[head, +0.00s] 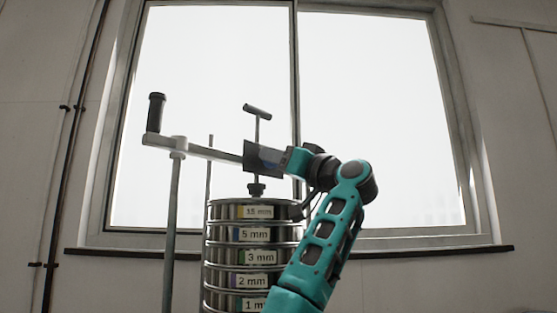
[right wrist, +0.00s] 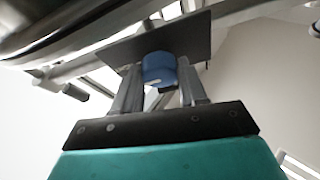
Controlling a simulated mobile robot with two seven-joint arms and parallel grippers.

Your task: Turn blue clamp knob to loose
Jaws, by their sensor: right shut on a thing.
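The blue clamp knob (right wrist: 158,68) sits under a dark plate (right wrist: 180,38) in the right wrist view, between the two fingers of my right gripper. In the head view my right gripper (head: 286,160) reaches the clamp bar from the right, and its fingers are closed around the knob. The dark plate (head: 262,157) on the bar partly hides the knob there. A pale mark shows on the knob's lower face, but I cannot read its turned position. My left gripper is in neither view.
A stack of labelled metal sieves (head: 224,231) stands below the clamp bar. A T-handled screw (head: 257,111) rises above it. At the left, a post (head: 172,220) carries the bar's end, with a black upright handle (head: 155,112). A window (head: 380,110) is behind.

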